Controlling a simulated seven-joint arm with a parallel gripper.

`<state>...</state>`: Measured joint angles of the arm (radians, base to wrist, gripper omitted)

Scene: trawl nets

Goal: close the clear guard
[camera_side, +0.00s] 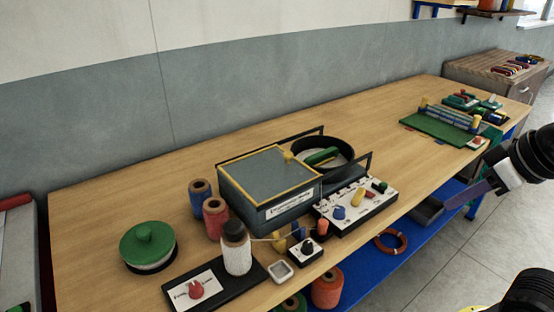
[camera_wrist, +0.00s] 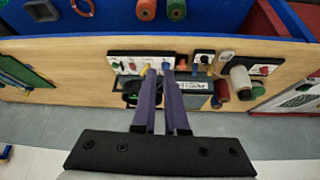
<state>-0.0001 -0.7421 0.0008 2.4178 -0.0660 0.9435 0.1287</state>
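The clear guard (camera_side: 268,172) is a flat see-through panel with a yellow edge and a small yellow knob (camera_side: 288,155). It lies over the left part of a grey labelled box (camera_side: 290,207). To its right, between dark rails (camera_side: 346,172), a round black well (camera_side: 345,150) with a green piece (camera_side: 321,156) inside is uncovered. My gripper (camera_side: 479,193) is at the right, off the bench front and well away from the guard. In the wrist view its purple fingers (camera_wrist: 160,70) show a narrow gap with nothing between them, and they partly block the box.
A control panel with coloured knobs (camera_side: 356,204) stands in front of the well. Spools (camera_side: 215,217), a white bottle (camera_side: 236,250) and a green-lidded pot (camera_side: 148,247) stand left. A green board (camera_side: 440,128) lies far right. The bench between is mostly clear.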

